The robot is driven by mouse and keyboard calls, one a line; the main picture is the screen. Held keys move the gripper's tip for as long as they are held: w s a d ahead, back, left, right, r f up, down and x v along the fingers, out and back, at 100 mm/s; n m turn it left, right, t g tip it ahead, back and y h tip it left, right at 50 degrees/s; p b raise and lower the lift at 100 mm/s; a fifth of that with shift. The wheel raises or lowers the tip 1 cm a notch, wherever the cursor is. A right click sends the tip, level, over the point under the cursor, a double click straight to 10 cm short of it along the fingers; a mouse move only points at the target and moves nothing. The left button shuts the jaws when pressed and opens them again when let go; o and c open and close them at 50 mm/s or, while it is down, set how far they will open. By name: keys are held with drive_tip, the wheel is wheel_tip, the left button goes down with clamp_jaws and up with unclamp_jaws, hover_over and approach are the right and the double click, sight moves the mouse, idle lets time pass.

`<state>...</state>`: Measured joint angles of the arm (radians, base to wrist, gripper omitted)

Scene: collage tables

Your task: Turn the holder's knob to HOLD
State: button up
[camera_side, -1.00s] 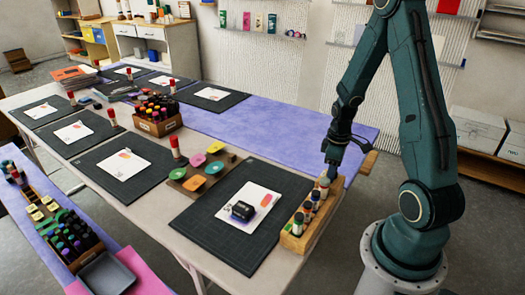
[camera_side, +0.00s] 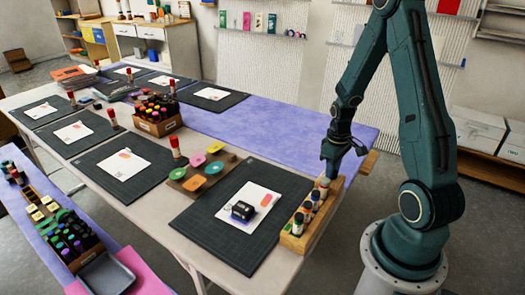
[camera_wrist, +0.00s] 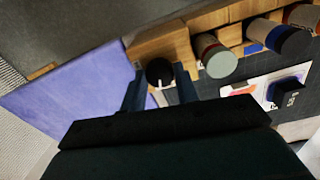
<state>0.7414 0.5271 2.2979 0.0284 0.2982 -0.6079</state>
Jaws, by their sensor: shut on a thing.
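The wooden holder (camera_side: 293,243) stands at the right edge of the near mat in the side view, with several glue sticks upright in it. The wrist view shows part of the holder (camera_wrist: 165,42) and its round black knob (camera_wrist: 158,68), which has a white pointer mark toward the bottom of the picture. My gripper (camera_wrist: 160,86) is shut on the knob, with a finger on each side of it. In the side view my gripper (camera_side: 326,172) points down at the holder's far end and hides the knob. No HOLD lettering is legible.
A black mat (camera_side: 225,240) beside the holder bears a white sheet (camera_side: 256,198) and a dark stamp-like block (camera_side: 242,211). A board with several coloured pads (camera_side: 195,183) lies further left. The purple table cover (camera_side: 265,125) is clear behind.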

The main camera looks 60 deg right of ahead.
drive_tip(key=m, duration=1.4)
drive_tip(key=shift+w, duration=0.1)
drive_tip(key=shift+m, duration=0.4)
drive_tip(key=o, duration=1)
drive_tip(key=shift+c, duration=0.2)
drive_tip(key=shift+r, duration=0.15)
wheel_tip(320, 180, up, 14)
drive_tip(key=shift+w+f, duration=0.2)
